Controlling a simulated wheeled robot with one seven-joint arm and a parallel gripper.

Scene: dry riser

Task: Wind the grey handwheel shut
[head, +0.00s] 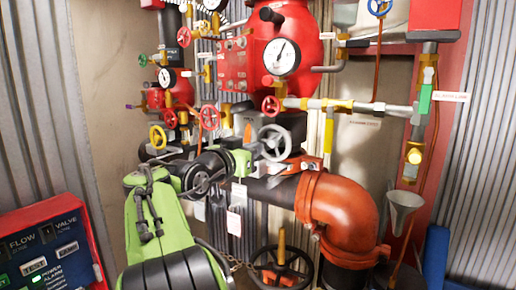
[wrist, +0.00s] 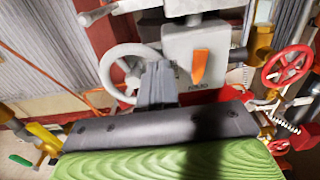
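The grey handwheel (head: 274,142) stands in the middle of the head view, below the white gauge. It also shows in the wrist view (wrist: 104,70), left of a pale grey valve body with an orange pointer. My gripper (wrist: 157,72) reaches up to the wheel's right side in the wrist view, and its dark fingers cover part of the rim. In the head view my gripper (head: 254,155) is at the wheel's lower left. The fingers look like one block, so I cannot tell whether they grip the rim or only touch or overlap it.
Red handwheels (head: 209,117) and a yellow one (head: 158,137) are left of the grey wheel. A large orange pipe elbow (head: 340,210) is below right. A black handwheel (head: 280,272) is low down. A red-framed panel (head: 45,250) stands at lower left. Pipes crowd the area.

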